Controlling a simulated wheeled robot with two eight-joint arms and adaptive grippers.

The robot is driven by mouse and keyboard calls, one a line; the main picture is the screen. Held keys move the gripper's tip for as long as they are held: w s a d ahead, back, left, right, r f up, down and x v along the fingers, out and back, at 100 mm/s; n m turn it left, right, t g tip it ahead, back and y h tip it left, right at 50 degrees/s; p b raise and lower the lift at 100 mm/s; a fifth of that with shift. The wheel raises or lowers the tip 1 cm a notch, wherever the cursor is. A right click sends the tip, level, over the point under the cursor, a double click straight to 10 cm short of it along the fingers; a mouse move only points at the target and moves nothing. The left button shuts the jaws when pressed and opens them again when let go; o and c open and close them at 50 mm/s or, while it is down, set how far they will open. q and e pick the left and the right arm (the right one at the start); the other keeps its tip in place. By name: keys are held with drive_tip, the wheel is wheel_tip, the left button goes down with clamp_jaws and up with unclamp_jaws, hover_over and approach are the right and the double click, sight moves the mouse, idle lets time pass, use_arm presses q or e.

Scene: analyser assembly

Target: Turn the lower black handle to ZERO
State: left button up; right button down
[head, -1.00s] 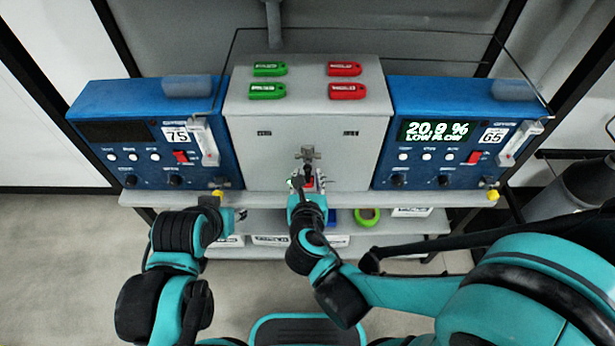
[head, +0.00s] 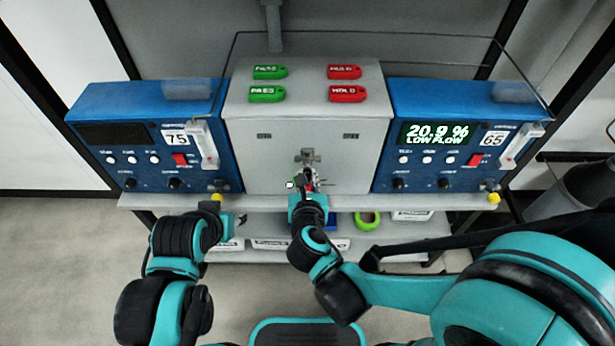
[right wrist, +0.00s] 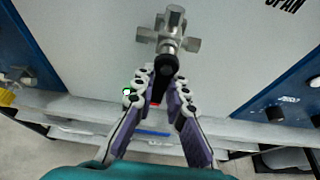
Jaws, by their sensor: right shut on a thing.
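The lower black handle (right wrist: 164,68) hangs below a metal valve fitting (right wrist: 172,35) on the grey cabinet's front. In the right wrist view my right gripper (right wrist: 162,82) has its two fingertips closed on either side of this handle. The fitting also shows in the head view (head: 308,157), with my right gripper (head: 309,181) just below it. There the fingers and wrist hide most of the handle. Its ZERO mark cannot be read. My left gripper (head: 236,222) is low at the left, below the shelf edge, and its fingers are too small to judge.
Blue analysers stand left (head: 150,140) and right (head: 445,140) of the grey cabinet (head: 260,165); the right one reads 20.9 % LOW FLOW. Green (head: 267,94) and red (head: 346,94) tags lie on the cabinet top. A shelf below holds a green ring (head: 367,221).

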drive_tip(key=shift+a+m+y+b, duration=0.35)
drive_tip(key=shift+m+y, duration=0.35)
drive_tip(key=shift+m, duration=0.4)
drive_tip(key=shift+a+r+m+y+b, duration=0.1)
drive_tip(key=shift+a+m+y+b, duration=0.15)
drive_tip(key=shift+m+y, duration=0.25)
drive_tip(key=shift+a+r+m+y+b, duration=0.1)
drive_tip(key=shift+a+m+y+b, duration=0.15)
drive_tip(key=shift+m, duration=0.35)
drive_tip(key=c, duration=1.5)
unclamp_jaws()
drive_tip(key=shift+c, duration=0.2)
drive_tip(key=shift+r, duration=0.1)
drive_tip(key=v, duration=1.2)
drive_tip(key=shift+f, duration=0.3)
drive_tip(key=shift+d, duration=0.15)
